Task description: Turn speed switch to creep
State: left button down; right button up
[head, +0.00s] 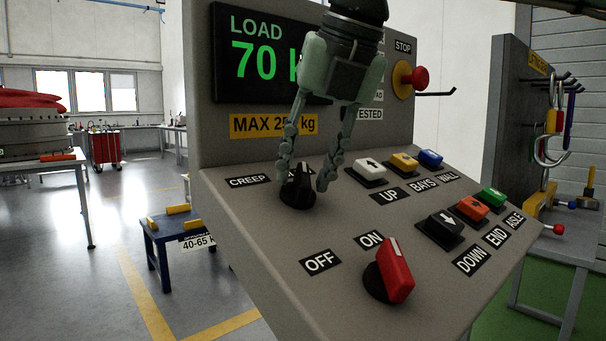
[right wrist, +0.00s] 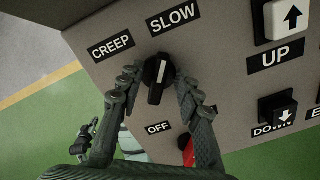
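The speed switch is a black rotary knob (head: 298,188) on the sloping console, beside the CREEP label (head: 249,181). In the right wrist view the knob (right wrist: 157,77) has a white line on its raised grip, which runs roughly up and down the picture, its upper end nearer the SLOW label (right wrist: 174,20) than the CREEP label (right wrist: 112,46). My right gripper (head: 307,176) is open, with one finger on each side of the knob. Small gaps seem to show between fingers and knob; contact is not clear.
A red ON/OFF switch (head: 396,270) stands nearer on the same panel. Push buttons, including the white UP button (head: 370,170), lie to the right. A red stop button (head: 415,78) sticks out from the upright panel, beside the load display (head: 245,50).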

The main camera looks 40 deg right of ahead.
jog(key=shift+w+f, duration=0.3)
jog(key=shift+f, duration=0.25)
grip_shut()
